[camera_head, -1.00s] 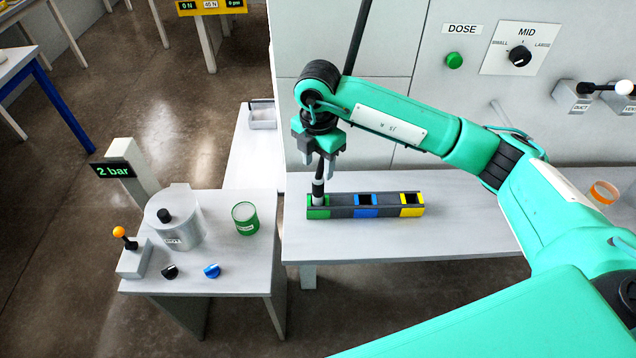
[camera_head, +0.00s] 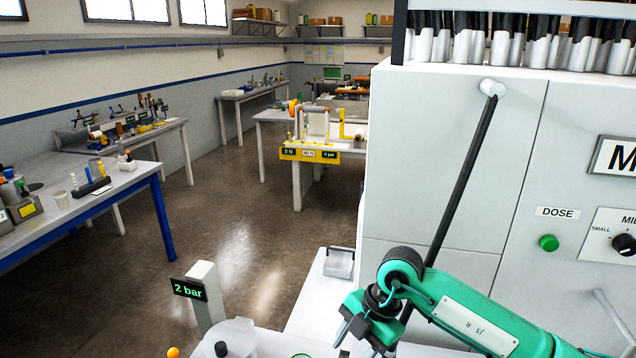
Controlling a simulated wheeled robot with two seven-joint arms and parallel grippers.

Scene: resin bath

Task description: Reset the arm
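My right arm (camera_head: 470,322) comes in from the lower right, teal with a white label plate. Its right gripper (camera_head: 357,342) points down at the bottom edge of the view. Its two grey fingers stand apart, and I see nothing between them, though their lower ends are close to the frame edge. A black rod or hose (camera_head: 465,180) runs from a white knob on the cabinet down behind the arm. My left gripper is not in view.
The cabinet (camera_head: 440,130) with the green DOSE button (camera_head: 548,243) fills the right. A "2 bar" post (camera_head: 207,290) and a clear lidded vessel (camera_head: 235,338) stand at the lower left. Benches line the room behind. The floor (camera_head: 240,240) between is clear.

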